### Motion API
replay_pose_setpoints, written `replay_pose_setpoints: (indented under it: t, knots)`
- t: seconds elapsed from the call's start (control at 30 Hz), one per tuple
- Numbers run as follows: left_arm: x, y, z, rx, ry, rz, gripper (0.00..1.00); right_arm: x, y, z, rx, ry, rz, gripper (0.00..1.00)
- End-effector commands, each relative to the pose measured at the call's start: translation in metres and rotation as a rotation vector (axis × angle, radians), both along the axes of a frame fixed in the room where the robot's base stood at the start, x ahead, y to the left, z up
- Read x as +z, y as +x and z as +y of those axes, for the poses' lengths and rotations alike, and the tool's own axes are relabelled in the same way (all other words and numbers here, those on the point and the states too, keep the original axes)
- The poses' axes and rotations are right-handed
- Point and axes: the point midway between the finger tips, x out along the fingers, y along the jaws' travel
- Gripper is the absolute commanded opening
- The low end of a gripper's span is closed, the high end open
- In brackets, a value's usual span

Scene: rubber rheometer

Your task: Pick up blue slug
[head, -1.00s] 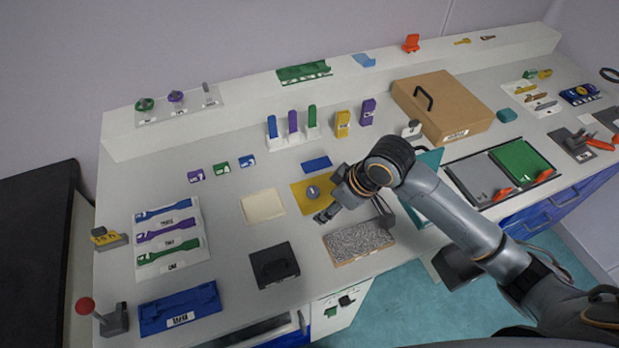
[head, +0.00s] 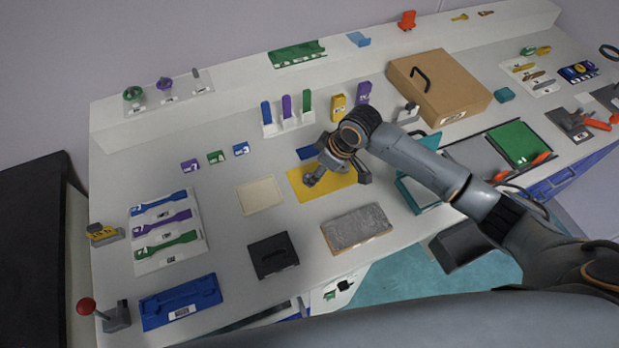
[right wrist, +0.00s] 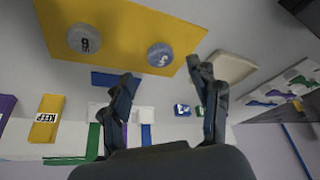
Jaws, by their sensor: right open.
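Two round grey slugs lie on a yellow mat (head: 340,181). In the right wrist view, one slug (right wrist: 160,55) has a bluish tint and a pale mark; the other slug (right wrist: 84,38) is greyer, with a dark number. I cannot tell surely which counts as blue. My right gripper (right wrist: 161,76) is open and empty. Its fingertips point toward the bluish slug, which appears between and just beyond them. In the head view my right gripper (head: 337,174) is over the mat and hides much of it and the slugs. My left gripper is not in view.
A flat blue block (head: 306,154) lies behind the mat. Small purple (head: 190,166), green (head: 215,157) and blue (head: 241,149) blocks stand left. A beige sheet (head: 260,195), a black case (head: 273,256) and a grey speckled slab (head: 357,229) lie nearby.

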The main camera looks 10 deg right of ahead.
Motion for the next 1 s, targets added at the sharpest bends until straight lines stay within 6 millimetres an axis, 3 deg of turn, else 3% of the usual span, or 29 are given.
replay_pose_setpoints:
  t: [0.1,0.3,0.6,0.83,1.0]
  knots:
    - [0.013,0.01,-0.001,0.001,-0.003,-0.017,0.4,-0.012,0.004,0.007,-0.001,0.001,0.006,0.61]
    - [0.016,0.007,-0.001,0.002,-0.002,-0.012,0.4,-0.036,0.01,0.014,-0.001,0.0,0.002,0.61]
    - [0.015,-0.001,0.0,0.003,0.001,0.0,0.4,-0.04,0.011,0.015,0.0,-0.001,0.001,0.61]
    - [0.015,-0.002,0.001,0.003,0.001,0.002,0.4,-0.04,0.011,0.015,0.0,-0.001,0.001,0.16]
    - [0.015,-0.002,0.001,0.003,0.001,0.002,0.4,-0.04,0.011,0.015,0.0,0.0,0.0,0.15]
